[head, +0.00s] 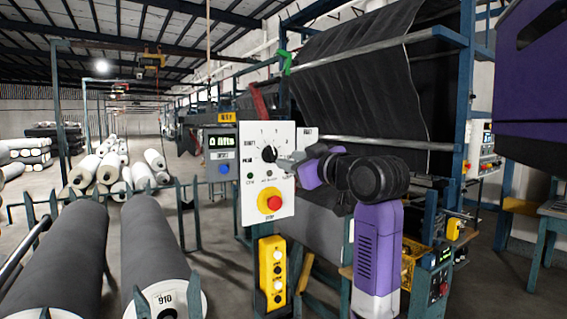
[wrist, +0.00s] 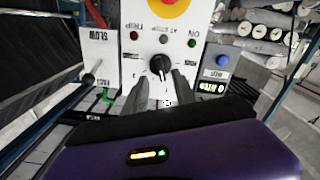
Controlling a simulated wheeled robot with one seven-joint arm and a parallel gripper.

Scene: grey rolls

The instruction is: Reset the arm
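A white control panel (head: 267,185) stands upright in front of the machine, with a black rotary knob (head: 269,153) in its upper half and a red button on a yellow base (head: 270,203) below. My gripper (head: 287,161) is close to the knob from the right. In the wrist view, where the panel is upside down, my gripper (wrist: 161,82) is open, with its two grey fingers apart. The black knob (wrist: 160,67) appears in line with the gap between them. I cannot tell whether either finger touches it.
A yellow button box (head: 272,275) hangs below the panel. A display box with a blue button (head: 223,155) is at its left. Grey fabric rolls (head: 155,245) lie at the lower left. The machine frame and dark fabric (head: 365,85) rise behind my arm.

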